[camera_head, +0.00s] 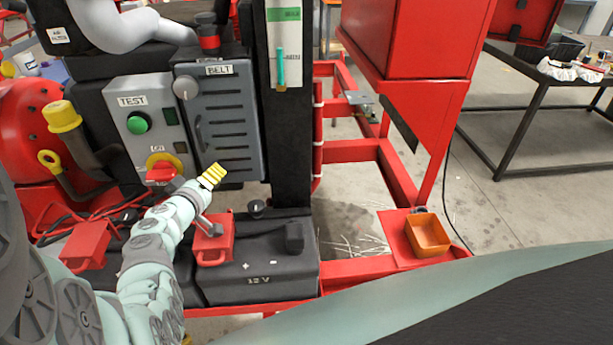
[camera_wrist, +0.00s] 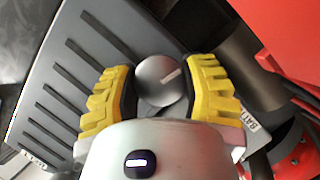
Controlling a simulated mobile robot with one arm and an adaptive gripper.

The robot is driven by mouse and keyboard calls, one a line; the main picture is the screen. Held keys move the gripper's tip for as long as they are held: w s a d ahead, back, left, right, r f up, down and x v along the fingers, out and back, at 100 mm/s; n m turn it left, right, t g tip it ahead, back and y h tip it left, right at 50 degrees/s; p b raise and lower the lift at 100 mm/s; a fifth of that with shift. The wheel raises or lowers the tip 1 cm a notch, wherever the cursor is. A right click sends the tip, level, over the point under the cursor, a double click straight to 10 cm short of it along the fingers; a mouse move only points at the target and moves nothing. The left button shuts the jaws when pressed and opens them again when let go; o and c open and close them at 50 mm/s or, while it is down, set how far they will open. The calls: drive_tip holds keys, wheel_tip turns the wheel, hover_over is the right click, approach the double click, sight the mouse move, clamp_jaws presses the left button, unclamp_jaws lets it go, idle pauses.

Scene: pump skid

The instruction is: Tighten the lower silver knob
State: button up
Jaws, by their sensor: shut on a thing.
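The lower silver knob (camera_wrist: 160,80) is round, with a pale index line on its face. It shows in the wrist view between the two yellow ribbed fingers of my gripper (camera_wrist: 160,92), which are shut on its sides. In the head view my gripper (camera_head: 212,176) is at the lower part of the grey slotted BELT panel (camera_head: 222,115), and the held knob is hidden behind the fingers. Another silver knob (camera_head: 185,87) sits at the upper left of the same panel, clear of my gripper.
Left of the panel is the TEST box (camera_head: 135,118) with a green button (camera_head: 138,123) and a red rotary switch (camera_head: 162,173) close to my wrist. Below stands a black 12 V battery (camera_head: 255,270) with a red terminal cover (camera_head: 213,240). An orange tray (camera_head: 428,234) is at the right.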

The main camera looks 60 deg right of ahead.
drive_tip(key=shift+c, duration=1.4)
drive_tip(key=shift+f+b, duration=0.2)
drive_tip(key=shift+b, duration=0.3)
drive_tip(key=shift+w+r+n+b, duration=0.1)
drive_tip(key=shift+r+n+b, duration=0.05)
drive_tip(key=shift+n+b, duration=0.35)
drive_tip(key=o, duration=1.2)
